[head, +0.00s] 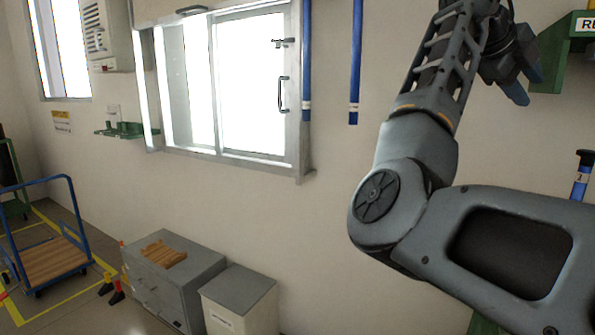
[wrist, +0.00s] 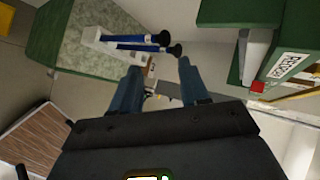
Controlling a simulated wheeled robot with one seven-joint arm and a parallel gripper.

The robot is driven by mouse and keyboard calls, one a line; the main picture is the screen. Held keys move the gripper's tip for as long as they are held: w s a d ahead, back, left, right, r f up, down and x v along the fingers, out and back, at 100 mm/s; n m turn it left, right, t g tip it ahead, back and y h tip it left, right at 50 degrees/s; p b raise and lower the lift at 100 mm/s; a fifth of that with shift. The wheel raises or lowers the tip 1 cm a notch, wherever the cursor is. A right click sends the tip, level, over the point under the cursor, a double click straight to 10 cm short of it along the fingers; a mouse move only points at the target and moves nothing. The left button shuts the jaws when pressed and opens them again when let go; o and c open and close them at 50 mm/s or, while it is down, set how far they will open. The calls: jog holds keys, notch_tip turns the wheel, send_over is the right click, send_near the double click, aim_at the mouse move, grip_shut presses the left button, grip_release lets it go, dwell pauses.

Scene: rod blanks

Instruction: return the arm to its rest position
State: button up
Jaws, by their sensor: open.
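My arm is raised and bent at the right of the head view, with its elbow toward the middle. My gripper (head: 522,88) is at the upper right of the head view, near a green bracket on the wall. In the wrist view my gripper (wrist: 160,88) shows two blue fingers spread apart with nothing between them. Beyond the fingers, blue rods with black ends (wrist: 135,42) lie in a white holder on a green surface (wrist: 75,40). The fingers look apart from the rods.
A green unit (head: 550,60) with a label is at the upper right. Two blue rods (head: 355,65) hang by the window (head: 250,85). A grey cabinet (head: 185,285), a white box (head: 240,305) and a blue trolley (head: 50,260) stand lower left. The wall between is clear.

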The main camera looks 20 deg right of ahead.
notch_tip(320, 180, down, 22)
jog(key=w+a+n+t+h, duration=0.35)
jog(key=n+t, duration=0.25)
jog(key=n, duration=0.7)
jog(key=s+a+f+n+t+y, duration=0.2)
jog(key=s+a+f+n+t, duration=0.25)
jog(key=f+n, duration=0.35)
jog(key=s+a+f+n+t+y, duration=0.25)
jog(key=s+a+f+n, duration=0.3)
jog(key=f, duration=0.45)
jog(key=s+a+f+n+t+y, duration=0.1)
jog(key=s+a+f+n+y, duration=0.25)
jog(key=s+a, duration=0.5)
jog(key=s+a+f+n+t+y, duration=0.1)
jog(key=s+a+f+n+y, duration=0.3)
jog(key=s+a, duration=0.4)
jog(key=s+a+r+n+y, duration=0.1)
jog(key=s+a+r, duration=0.2)
jog(key=s, duration=0.6)
jog(key=s+a+r+n+y, duration=0.1)
jog(key=s+a+r, duration=0.3)
jog(key=s, duration=0.5)
jog(key=shift+s+a+n, duration=0.2)
jog(key=shift+a+n, duration=0.1)
